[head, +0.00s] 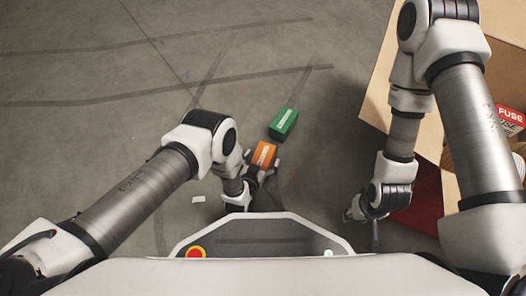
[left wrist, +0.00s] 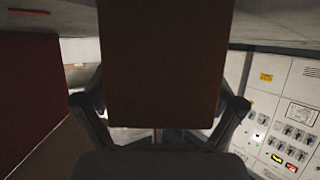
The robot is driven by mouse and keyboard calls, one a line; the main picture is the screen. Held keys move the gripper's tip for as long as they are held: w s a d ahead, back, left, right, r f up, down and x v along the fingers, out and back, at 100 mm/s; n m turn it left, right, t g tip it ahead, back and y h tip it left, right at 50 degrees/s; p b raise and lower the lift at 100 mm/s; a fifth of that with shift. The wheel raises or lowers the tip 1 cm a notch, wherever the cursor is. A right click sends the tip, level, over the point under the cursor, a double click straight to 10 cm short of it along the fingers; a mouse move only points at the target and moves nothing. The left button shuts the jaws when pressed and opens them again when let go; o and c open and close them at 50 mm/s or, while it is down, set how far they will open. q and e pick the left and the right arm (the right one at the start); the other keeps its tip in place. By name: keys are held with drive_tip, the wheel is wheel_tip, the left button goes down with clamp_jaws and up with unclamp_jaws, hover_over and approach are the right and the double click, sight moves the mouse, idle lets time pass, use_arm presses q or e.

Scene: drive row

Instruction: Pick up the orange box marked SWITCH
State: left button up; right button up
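The orange box (head: 264,154) has a pale label too small to read and shows near the middle of the head view, in front of my base. My left gripper (head: 262,167) has its fingers on both sides of it and looks shut on it. In the left wrist view the box (left wrist: 165,65) appears as a large dark brown block filling the space between the fingers (left wrist: 163,105). Whether it is clear of the floor I cannot tell. My right gripper (head: 363,222) hangs at the right, empty, its fingers apart.
A green box (head: 284,124) lies just beyond the orange one. At the right stands a large cardboard carton (head: 378,88) with a red FUSE box (head: 510,115) in it. Grey cabinets with switches (left wrist: 285,120) show in the left wrist view. The floor at upper left is free.

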use_arm(q)
drive_tip(key=shift+r, duration=0.15)
drive_tip(key=shift+s, duration=0.1)
drive_tip(key=c, duration=1.3)
drive_tip(key=shift+c, duration=0.3)
